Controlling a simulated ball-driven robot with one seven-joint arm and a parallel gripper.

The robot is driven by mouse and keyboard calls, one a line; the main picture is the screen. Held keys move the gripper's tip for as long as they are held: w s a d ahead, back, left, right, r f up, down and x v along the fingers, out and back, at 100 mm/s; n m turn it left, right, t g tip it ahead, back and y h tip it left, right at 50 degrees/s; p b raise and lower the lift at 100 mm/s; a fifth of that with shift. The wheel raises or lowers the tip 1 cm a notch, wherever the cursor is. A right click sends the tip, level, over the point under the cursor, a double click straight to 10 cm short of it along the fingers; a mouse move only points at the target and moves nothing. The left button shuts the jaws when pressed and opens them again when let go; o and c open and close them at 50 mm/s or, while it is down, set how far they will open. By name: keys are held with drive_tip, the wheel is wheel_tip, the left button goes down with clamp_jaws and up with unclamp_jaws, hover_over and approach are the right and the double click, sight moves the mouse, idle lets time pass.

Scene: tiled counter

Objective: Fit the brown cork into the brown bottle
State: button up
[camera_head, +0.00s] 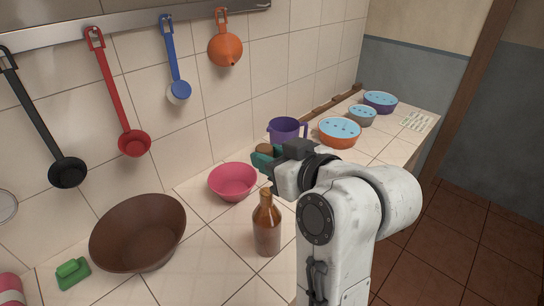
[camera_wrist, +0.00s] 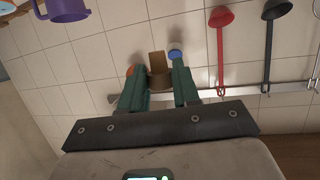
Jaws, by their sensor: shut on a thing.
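The brown bottle (camera_head: 267,229) stands upright on the tiled counter, its narrow neck facing up. My gripper (camera_head: 263,159) is above and behind the bottle's mouth in the head view, apart from it. Its green fingers are shut on the brown cork (camera_head: 264,148), whose top shows above them. In the wrist view, the cork (camera_wrist: 158,64) sits between the two fingertips of my gripper (camera_wrist: 160,80). The bottle does not show in the wrist view. The cork's lower part is hidden by the fingers in the head view.
A pink bowl (camera_head: 232,180) and a large brown bowl (camera_head: 138,235) stand left of the bottle. A green brush (camera_head: 73,272) lies at the front left. A purple jug (camera_head: 284,131) and an orange bowl (camera_head: 340,133) stand behind my gripper. Utensils hang on the wall.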

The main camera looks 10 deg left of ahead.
drive_tip(key=shift+d, duration=0.15)
drive_tip(key=b, duration=0.3)
hover_over(271, 200)
drive_tip(key=shift+s+d+f, duration=0.1)
drive_tip(key=shift+s+f, duration=0.05)
drive_tip(key=shift+f, duration=1.35)
drive_tip(key=shift+s+d+f, duration=0.1)
drive_tip(key=shift+f, duration=1.4)
drive_tip(key=shift+s+d+f+b, duration=0.1)
drive_tip(key=shift+f+b, duration=0.35)
drive_tip(key=shift+f, duration=0.85)
drive_tip(key=shift+s+f+b, duration=0.1)
drive_tip(key=shift+f+b, duration=0.3)
drive_tip(key=shift+f, duration=0.85)
idle(0.9)
drive_tip(key=shift+r, duration=0.1)
drive_tip(key=shift+w+r+p, duration=0.15)
drive_tip(key=shift+r+p, duration=2.45)
drive_tip(key=shift+r, duration=0.25)
